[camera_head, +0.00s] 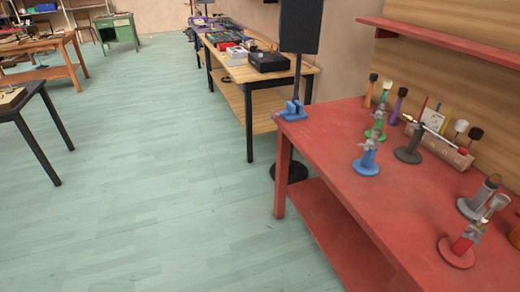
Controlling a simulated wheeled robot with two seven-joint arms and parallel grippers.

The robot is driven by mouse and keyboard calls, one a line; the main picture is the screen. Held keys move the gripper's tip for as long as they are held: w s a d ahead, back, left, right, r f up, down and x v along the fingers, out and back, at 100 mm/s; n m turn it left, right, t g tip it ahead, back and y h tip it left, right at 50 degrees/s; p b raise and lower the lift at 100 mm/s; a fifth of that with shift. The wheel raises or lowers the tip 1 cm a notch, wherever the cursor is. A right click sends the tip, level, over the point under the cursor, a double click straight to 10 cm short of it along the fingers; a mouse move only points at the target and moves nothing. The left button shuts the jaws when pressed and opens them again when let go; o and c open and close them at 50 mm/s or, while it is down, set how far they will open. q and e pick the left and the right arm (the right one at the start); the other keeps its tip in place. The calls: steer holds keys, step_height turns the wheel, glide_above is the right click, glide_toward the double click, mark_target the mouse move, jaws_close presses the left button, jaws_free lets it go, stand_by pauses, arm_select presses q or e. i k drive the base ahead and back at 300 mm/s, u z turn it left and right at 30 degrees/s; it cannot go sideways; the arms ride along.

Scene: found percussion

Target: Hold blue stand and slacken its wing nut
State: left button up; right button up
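The blue stand (367,159) is upright on the red table (335,138), near its left edge. It has a round blue base and a short post. A small greyish fitting sits at its top; it is too small to tell which part is the wing nut. Neither of my grippers is in view, and nothing is touching the stand.
A green stand (377,128) is behind the blue one and a dark grey stand (409,151) to its right. Grey (475,206) and red (459,250) stands are nearer. A mallet rack (440,148) is at the back. A blue clamp (293,110) is at the far-left corner.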

mark_target(366, 146)
steer(key=u, duration=0.3)
steer(key=i, duration=1.45)
steer(key=z, duration=0.65)
